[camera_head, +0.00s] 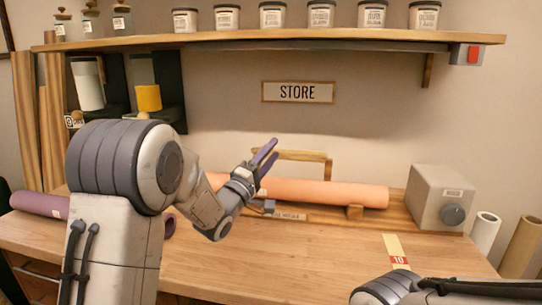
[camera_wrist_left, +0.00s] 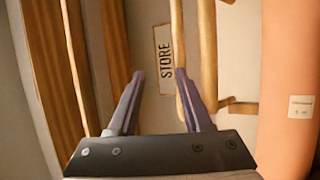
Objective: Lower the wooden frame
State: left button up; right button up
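The wooden frame (camera_head: 303,155) stands upright behind the orange roll (camera_head: 325,193) at the back of the bench. Its light wooden bars (camera_wrist_left: 208,60) also show in the left wrist view, right of centre. My left gripper (camera_head: 271,152) is open, at the left end of the frame's top bar. In the left wrist view its two purple fingers (camera_wrist_left: 160,74) are apart, with wall and the STORE sign behind the gap. One bar passes close by the right finger; I cannot tell whether they touch. My right arm shows at the bottom right, its gripper out of view.
A grey box with a dial (camera_head: 440,198) stands at the bench's right. A purple roll (camera_head: 40,202) lies at the left. A shelf (camera_head: 270,38) with several jars runs above, with a red switch (camera_head: 473,54) at its right end. The bench front (camera_head: 290,260) is mostly clear.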

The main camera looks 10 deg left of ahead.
pick_arm(q)
jog(key=s+a+f+b, duration=0.4)
jog(key=s+f+b, duration=0.3)
jog(key=f+b, duration=0.1)
jog(key=shift+a+f, duration=0.25)
dwell(1.0)
jog(key=shift+s, duration=0.1)
